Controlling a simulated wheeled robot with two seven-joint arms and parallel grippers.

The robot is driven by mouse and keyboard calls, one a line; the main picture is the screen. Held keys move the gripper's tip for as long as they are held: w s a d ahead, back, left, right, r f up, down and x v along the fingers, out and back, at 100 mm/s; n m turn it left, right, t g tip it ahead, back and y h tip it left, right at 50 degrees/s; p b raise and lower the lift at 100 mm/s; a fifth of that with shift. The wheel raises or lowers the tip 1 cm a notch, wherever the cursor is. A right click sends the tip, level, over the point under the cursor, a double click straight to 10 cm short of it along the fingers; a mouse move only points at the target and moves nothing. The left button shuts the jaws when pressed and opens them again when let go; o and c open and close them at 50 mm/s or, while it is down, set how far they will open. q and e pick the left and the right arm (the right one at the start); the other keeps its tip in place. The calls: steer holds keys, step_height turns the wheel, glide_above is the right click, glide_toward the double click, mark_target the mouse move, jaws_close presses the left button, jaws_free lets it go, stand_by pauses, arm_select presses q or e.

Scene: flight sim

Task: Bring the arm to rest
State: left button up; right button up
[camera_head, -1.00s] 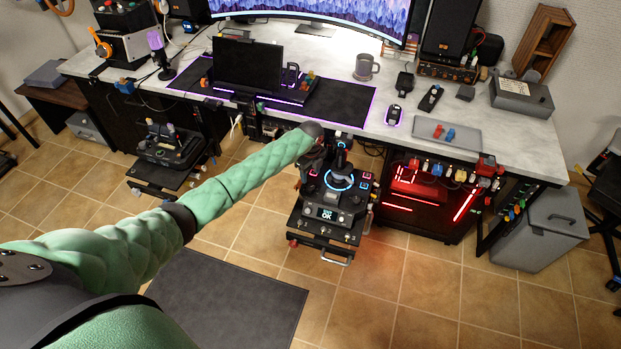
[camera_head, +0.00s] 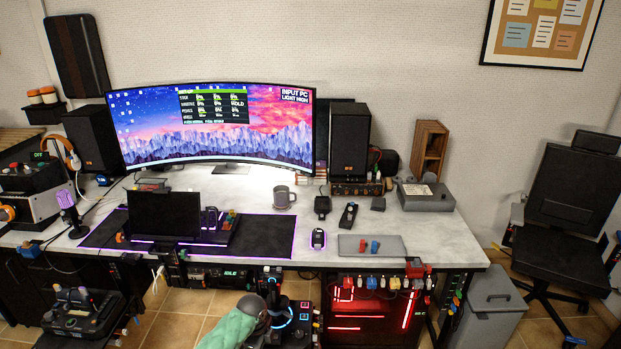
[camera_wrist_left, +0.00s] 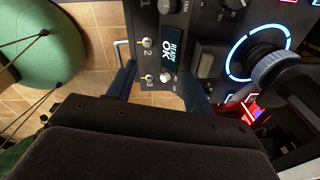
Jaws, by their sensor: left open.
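My left arm, in green padding (camera_head: 232,326), comes up from the bottom of the head view, its dark end beside the joystick stand (camera_head: 300,318). The jaws are not clear there. In the left wrist view my left gripper (camera_wrist_left: 158,84) is open, its two dark fingers apart over the front of the control panel (camera_wrist_left: 205,30). A lit display reading "OK" (camera_wrist_left: 170,52) and small toggle switches (camera_wrist_left: 147,43) show between and beyond the fingers. Nothing is seen held. A joystick base with a lit blue ring (camera_wrist_left: 258,55) is to the right. My right gripper is not in view.
A second control stand (camera_head: 85,312) is at left. A bin (camera_head: 488,308) and a chair (camera_head: 565,215) stand at right.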

arm_select(q)
steer(key=s+d+r+n+t+h, duration=0.15)
steer(key=s+n, duration=0.25)
steer(key=s, duration=0.6)
steer(key=s+d+r+n, duration=0.2)
steer(key=s+r+n, duration=0.15)
steer(key=s, duration=0.55)
steer(key=s+a+r+n+t+y, duration=0.1)
steer(key=s+a+r+n, duration=0.45)
steer(key=s, duration=0.35)
steer(key=s+a+r+n+t+y, duration=0.1)
steer(key=s+a+r+n, duration=0.4)
steer(key=s, duration=0.4)
steer(key=s+d+f, duration=0.1)
steer(key=s+f, duration=0.1)
steer(key=f, duration=1.3)
steer(key=s+d+f+g, duration=0.1)
steer(key=s+f, duration=0.1)
steer(key=f, duration=1.3)
steer(key=s+d+f+g, duration=0.1)
steer(key=s+f, duration=0.1)
steer(key=f, duration=1.4)
steer(key=shift+d+n, duration=0.25)
steer(key=shift+n, duration=0.05)
steer(key=shift+f, duration=0.1)
